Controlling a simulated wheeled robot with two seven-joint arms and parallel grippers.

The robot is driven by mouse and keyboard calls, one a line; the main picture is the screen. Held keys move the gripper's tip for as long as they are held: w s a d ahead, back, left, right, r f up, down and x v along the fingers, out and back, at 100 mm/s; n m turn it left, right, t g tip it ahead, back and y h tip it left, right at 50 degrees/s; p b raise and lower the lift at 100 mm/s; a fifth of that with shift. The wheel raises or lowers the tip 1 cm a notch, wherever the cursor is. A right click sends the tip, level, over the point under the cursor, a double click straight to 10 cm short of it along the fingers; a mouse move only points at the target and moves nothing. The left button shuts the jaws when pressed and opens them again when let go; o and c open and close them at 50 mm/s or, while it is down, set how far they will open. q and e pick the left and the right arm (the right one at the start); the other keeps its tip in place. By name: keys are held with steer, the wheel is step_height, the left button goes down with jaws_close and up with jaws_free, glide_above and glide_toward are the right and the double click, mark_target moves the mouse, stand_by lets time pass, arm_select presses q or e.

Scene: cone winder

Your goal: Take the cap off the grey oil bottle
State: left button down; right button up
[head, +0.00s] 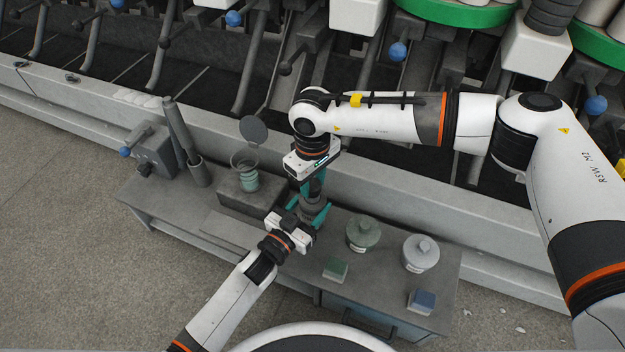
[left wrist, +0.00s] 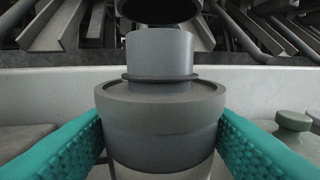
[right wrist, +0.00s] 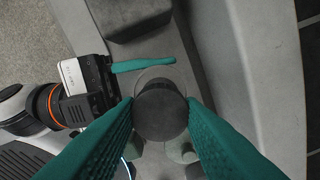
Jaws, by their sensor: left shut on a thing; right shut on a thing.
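The grey oil bottle (left wrist: 160,120) stands upright between the teal fingers of my left gripper (head: 310,217), which are shut on its body. Its narrower neck (left wrist: 160,55), with a thin ring at its base, is bare in the left wrist view. The dark cap (left wrist: 158,10) is just above the neck, apart from it, its dark underside showing. My right gripper (head: 313,192) comes from above and is shut on the cap, whose round dark top (right wrist: 160,112) shows between its fingers. In the head view the grippers hide most of the bottle and cap.
The bench (head: 385,290) holds a green lidded jar (head: 362,233), a pale grey lidded jar (head: 420,253), a green block (head: 335,269) and a blue block (head: 421,300). Left are a holder with a round flap (head: 253,130) and upright rods (head: 180,130). The winding machine stands behind.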

mark_target(313, 184)
steer(key=shift+r, duration=2)
arm_select(q)
steer(key=shift+c, duration=2.2)
jaws_free()
steer(key=shift+s+a, duration=0.1)
